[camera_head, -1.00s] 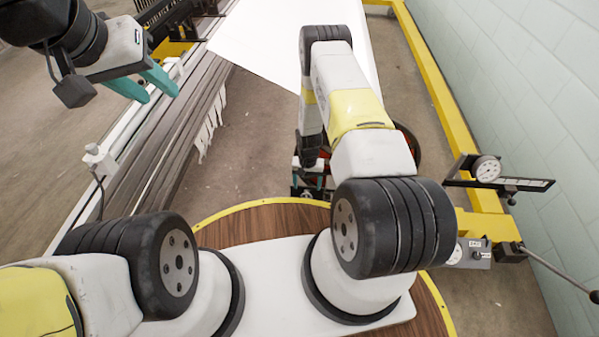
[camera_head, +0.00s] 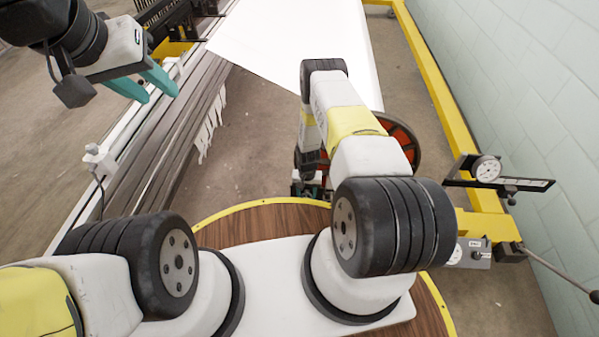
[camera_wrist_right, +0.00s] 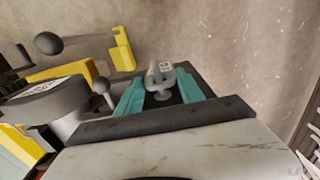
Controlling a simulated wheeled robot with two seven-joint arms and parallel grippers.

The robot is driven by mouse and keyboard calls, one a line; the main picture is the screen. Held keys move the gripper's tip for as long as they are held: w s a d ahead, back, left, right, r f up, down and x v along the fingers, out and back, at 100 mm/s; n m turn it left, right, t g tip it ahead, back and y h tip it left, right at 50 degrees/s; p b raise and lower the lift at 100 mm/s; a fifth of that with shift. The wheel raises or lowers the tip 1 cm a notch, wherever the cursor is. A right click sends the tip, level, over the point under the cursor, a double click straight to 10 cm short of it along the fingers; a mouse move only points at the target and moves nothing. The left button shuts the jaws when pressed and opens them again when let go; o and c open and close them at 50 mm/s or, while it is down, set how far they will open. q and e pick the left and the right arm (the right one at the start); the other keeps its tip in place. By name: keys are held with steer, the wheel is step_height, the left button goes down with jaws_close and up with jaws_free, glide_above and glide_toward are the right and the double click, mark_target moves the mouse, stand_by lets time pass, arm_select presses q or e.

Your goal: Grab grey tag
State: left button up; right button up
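In the right wrist view, a grey tag (camera_wrist_right: 165,68) with a small printed code stands on a round-footed stem over a dark plate. My right gripper (camera_wrist_right: 160,76) has its two teal fingers apart, one on each side of the tag. I cannot tell whether either finger touches it. In the head view my right arm hides most of this gripper and the tag. My left gripper (camera_head: 162,95) is open and empty at the upper left, above the long grey rails (camera_head: 150,165).
A yellow bracket (camera_wrist_right: 122,48), black knobs (camera_wrist_right: 48,43) and a grey round part (camera_wrist_right: 45,92) stand left of the tag. In the head view a red-and-black wheel (camera_head: 403,145) is beyond my right arm. A white sheet (camera_head: 280,40) spans the top.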

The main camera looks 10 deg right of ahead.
jaws_close()
